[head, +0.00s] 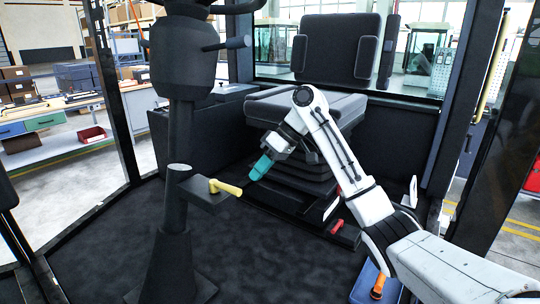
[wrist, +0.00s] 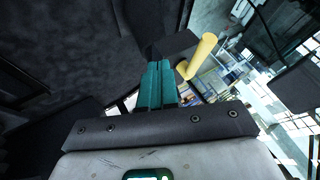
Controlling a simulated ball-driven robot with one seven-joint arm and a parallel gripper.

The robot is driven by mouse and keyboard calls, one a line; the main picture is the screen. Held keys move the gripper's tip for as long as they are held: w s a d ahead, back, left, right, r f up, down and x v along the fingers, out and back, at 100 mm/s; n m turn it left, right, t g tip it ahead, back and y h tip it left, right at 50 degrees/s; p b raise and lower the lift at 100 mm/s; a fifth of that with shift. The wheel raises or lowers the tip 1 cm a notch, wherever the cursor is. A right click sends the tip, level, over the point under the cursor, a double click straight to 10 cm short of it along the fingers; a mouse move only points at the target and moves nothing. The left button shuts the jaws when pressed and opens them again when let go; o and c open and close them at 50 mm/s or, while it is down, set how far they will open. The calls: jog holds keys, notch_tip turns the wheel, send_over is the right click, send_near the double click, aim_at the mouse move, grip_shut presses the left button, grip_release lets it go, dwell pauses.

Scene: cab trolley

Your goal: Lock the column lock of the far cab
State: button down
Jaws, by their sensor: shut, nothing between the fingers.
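The column lock is a yellow lever (head: 226,187) on a dark bracket (head: 203,192) that sticks out to the right of the black steering column (head: 177,215). In the head view the lever points right, toward my gripper. My gripper (head: 259,169), with teal fingers, is just right of the lever's end and apart from it in the picture. The fingers are closed together and empty. In the wrist view the lever (wrist: 201,56) stands right of my fingertips (wrist: 158,66), with the dark bracket (wrist: 172,45) behind it. I cannot tell the exact depth gap.
The black seat (head: 305,105) stands behind my gripper, with a red handle (head: 337,226) at its base. A blue case (head: 372,286) with an orange-handled tool (head: 378,285) lies at the lower right. The dark cab floor (head: 260,265) in front is clear.

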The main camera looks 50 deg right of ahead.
jog(key=shift+w+a+f+p, duration=0.1)
jog(key=shift+a+p, duration=0.15)
jog(key=shift+a, duration=0.55)
jog(key=shift+w+a+f+p, duration=0.1)
jog(key=shift+a+f+p, duration=0.1)
jog(key=shift+a, duration=0.65)
jog(key=shift+w+a+f+p, duration=0.1)
jog(key=shift+a+p, duration=0.15)
jog(key=shift+a, duration=0.55)
jog(key=shift+w, duration=0.15)
